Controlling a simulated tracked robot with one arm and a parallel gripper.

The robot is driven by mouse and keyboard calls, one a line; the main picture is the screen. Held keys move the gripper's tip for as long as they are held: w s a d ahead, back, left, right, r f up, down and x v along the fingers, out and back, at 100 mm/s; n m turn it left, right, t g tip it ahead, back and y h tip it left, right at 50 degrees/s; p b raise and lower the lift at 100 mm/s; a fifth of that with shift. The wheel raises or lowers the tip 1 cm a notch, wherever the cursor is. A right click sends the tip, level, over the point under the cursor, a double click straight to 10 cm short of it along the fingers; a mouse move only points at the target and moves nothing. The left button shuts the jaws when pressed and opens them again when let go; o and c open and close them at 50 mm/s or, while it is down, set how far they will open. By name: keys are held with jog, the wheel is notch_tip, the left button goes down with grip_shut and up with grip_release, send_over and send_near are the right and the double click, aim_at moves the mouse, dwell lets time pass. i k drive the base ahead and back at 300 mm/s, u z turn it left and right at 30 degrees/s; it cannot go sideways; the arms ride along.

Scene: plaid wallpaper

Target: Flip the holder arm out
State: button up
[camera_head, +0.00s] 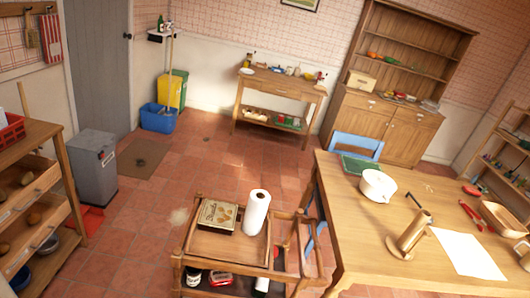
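I cannot tell for certain which part is the holder arm. A wooden holder (413,232) with a thick tilted cylinder and a thin rod stands on the wooden table at the right. A wooden cart (268,251) in the lower middle has a bar frame (313,262) at its right side, beside the table's left edge. A white paper roll (256,212) stands upright on the cart next to a flat printed box (217,216). My gripper is not in view.
The table (375,255) holds a white pot (378,186), a green tray (361,167) and a white sheet (467,256). A blue chair (357,145) stands behind it. A grey bin (94,165) and wooden shelf (40,190) are at left. Tiled floor (190,165) is open between.

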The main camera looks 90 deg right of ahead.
aim_at(426, 233)
jog(key=z, duration=0.5)
jog(key=i, duration=0.1)
jog(key=z, duration=3)
jog(key=k, duration=0.9)
jog(key=z, duration=0.2)
jog(key=i, duration=0.85)
jog(key=u, duration=0.1)
